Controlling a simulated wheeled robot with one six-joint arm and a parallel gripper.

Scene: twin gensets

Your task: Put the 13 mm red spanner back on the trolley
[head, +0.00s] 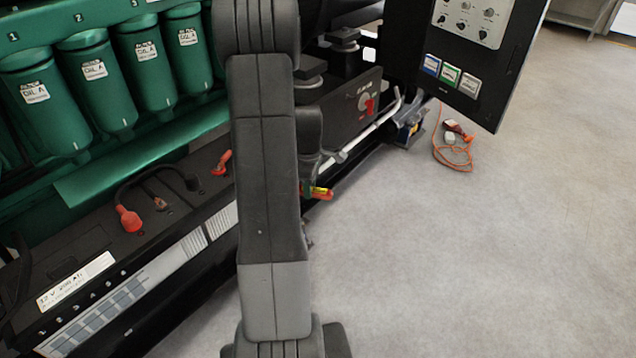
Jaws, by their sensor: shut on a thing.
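My gripper (311,188) is low beside the genset's base frame, partly hidden behind my own arm. It is shut on a small red piece with a yellow patch, which appears to be the red spanner (322,194). Only a short part of the spanner shows, to the right of my arm, and its size mark cannot be read. No trolley is in view.
A green engine with several oil filters (95,70) stands at left, above a battery (75,280) with red-capped leads (129,218). A black control panel (470,50) juts out at upper right. An orange cable (455,160) lies on the floor. The grey floor at right is clear.

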